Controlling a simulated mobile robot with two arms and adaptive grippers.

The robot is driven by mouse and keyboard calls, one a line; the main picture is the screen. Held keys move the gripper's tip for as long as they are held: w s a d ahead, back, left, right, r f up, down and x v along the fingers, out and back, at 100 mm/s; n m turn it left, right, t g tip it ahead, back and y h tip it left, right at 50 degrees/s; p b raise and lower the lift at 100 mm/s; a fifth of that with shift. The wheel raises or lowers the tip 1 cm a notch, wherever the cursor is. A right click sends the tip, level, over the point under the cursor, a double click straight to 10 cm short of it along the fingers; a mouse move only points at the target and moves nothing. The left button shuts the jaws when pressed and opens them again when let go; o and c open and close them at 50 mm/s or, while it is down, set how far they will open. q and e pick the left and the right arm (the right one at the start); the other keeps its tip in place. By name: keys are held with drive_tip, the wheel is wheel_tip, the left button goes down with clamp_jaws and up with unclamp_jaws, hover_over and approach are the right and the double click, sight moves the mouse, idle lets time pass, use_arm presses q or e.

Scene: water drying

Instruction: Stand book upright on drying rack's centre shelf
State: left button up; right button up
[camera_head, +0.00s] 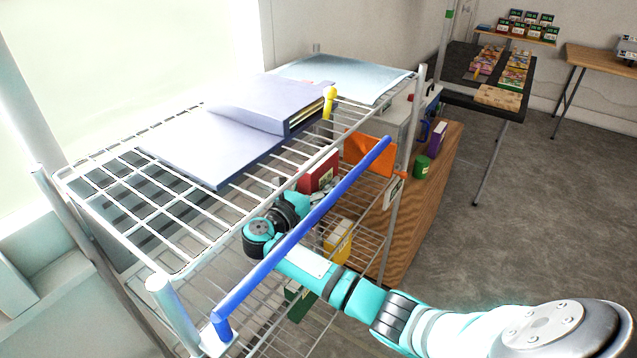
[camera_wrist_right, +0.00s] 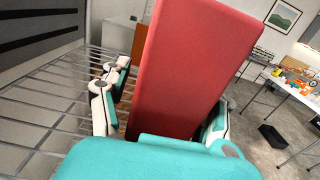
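A red book (camera_head: 318,172) with a pale label stands on the shelf level below the rack's top shelf in the head view. My right gripper reaches in beneath the top shelf, close to it, partly hidden by the wires and the blue bar. In the right wrist view the red book (camera_wrist_right: 187,65) rises large and tilted between the fingers of my right gripper (camera_wrist_right: 160,105). A narrow gap shows beside the left finger; the right finger is partly hidden by the book. The drying rack (camera_head: 110,178) is of white wire. My left gripper is not in view.
Pale folders (camera_head: 215,145) lie on the top shelf. A blue bar (camera_head: 300,235) runs along the rack's front, above my right arm. An orange object (camera_head: 369,152) stands near the red book. A yellow item (camera_head: 338,240) sits lower. A wooden cabinet (camera_head: 440,165) stands beyond.

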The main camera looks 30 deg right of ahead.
drive_tip(key=shift+r, duration=0.15)
drive_tip(key=b+v, duration=0.3)
drive_tip(key=v, duration=0.9)
drive_tip(key=shift+s+d, duration=0.1)
